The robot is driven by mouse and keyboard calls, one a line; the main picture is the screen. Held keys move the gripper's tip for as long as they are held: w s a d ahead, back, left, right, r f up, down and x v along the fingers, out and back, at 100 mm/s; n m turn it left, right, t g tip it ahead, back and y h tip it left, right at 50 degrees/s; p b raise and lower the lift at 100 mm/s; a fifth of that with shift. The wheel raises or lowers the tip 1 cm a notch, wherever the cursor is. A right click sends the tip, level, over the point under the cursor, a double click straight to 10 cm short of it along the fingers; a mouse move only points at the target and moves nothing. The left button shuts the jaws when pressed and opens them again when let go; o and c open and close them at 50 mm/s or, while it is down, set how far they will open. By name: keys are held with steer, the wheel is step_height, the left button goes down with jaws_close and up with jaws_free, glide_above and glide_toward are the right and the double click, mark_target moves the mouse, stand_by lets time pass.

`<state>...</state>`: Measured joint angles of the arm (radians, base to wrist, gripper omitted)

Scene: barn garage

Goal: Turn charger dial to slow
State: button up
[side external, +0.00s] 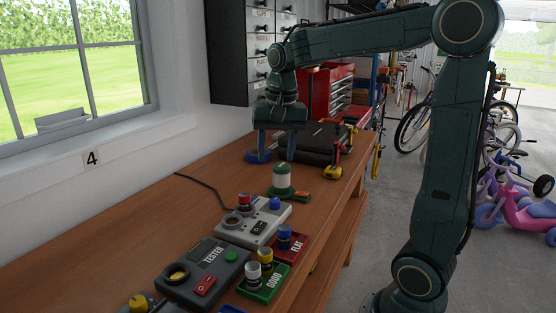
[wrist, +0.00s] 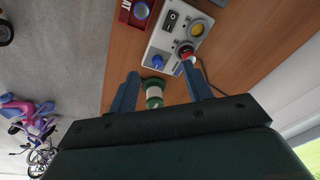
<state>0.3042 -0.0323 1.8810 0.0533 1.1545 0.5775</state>
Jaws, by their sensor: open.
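The dial's setting is too small to read. My gripper (side external: 275,156) is open and empty, above the bench beyond the charger. In the wrist view its fingertips (wrist: 160,72) are apart, with the dial between them in the picture.
A green-and-white cylinder (side external: 282,180) stands behind the charger. In front are a dark tester (side external: 205,270), a red FLAT tray (side external: 293,247) and a green GOOD tray (side external: 266,285). A black case (side external: 318,143) and yellow-red tools lie farther back. The bench's left side is mostly clear.

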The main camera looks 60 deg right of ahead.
mark_target(275, 200)
steer(key=w+d+f+m+g, duration=0.1)
steer(key=w+d+f+m, duration=0.3)
steer(key=d, duration=0.4)
steer(key=shift+w+d+f+m+g+y, duration=0.15)
steer(key=shift+w+d+m+g+y, duration=0.2)
steer(key=shift+w+m, duration=0.35)
steer(key=shift+w+f, duration=0.1)
steer(key=f, duration=1.3)
steer(key=shift+s+f, duration=0.25)
steer(key=shift+f, duration=0.05)
steer(key=c, duration=1)
